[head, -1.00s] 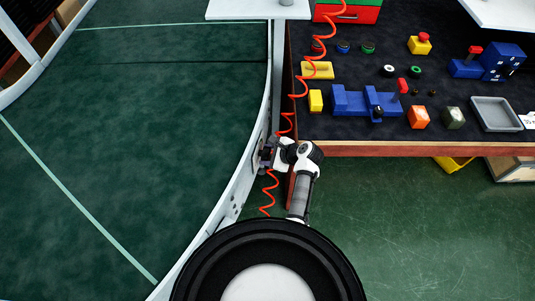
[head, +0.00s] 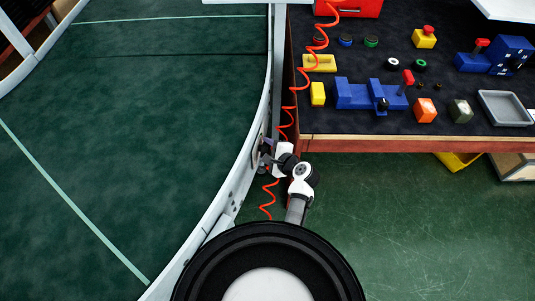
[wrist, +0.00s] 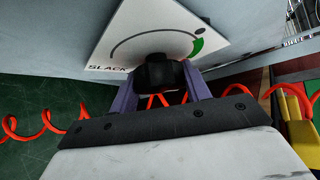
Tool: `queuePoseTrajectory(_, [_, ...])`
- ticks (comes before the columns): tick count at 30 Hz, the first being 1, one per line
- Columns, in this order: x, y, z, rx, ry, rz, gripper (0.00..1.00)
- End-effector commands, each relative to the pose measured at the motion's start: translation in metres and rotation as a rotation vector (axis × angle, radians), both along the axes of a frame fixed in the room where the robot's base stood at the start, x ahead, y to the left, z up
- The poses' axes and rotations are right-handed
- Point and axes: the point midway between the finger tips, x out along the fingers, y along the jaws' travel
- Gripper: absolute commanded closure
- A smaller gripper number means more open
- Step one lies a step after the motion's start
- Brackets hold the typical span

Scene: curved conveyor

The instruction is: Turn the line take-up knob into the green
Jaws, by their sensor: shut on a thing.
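The black take-up knob (wrist: 160,72) stands out from a white dial plate (wrist: 124,42) on the side of the conveyor. The plate carries the word SLACK at its lower left, a dark arc, and a green zone (wrist: 198,48) at the right end of the arc. My gripper (wrist: 162,84) has its two purple fingers on either side of the knob and is shut on it. In the head view my gripper (head: 264,151) is against the conveyor's side rail, and the knob is too small to make out there. I cannot see a pointer mark on the knob.
The green conveyor belt (head: 170,120) curves along the left. A coiled red hose (head: 287,110) hangs close beside my gripper. A workbench (head: 440,146) with blue, yellow and red parts and a grey tray (head: 505,123) stands at the right.

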Motion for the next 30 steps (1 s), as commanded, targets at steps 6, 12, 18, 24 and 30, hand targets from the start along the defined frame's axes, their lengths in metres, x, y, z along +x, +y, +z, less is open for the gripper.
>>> queuePoseTrajectory(6, [-0.0013, 0.0007, -0.0119, -0.051, -0.194, 0.0, 0.75])
queuePoseTrajectory(12, [-0.0013, 0.0006, -0.0127, -0.092, -0.346, 0.001, 0.75])
queuePoseTrajectory(18, [-0.0015, 0.0002, -0.0121, -0.126, -0.471, 0.001, 0.75])
queuePoseTrajectory(24, [-0.0013, 0.0005, -0.0101, -0.15, -0.565, 0.002, 0.75])
queuePoseTrajectory(30, [-0.0012, 0.0001, -0.0071, -0.166, -0.622, 0.001, 0.75])
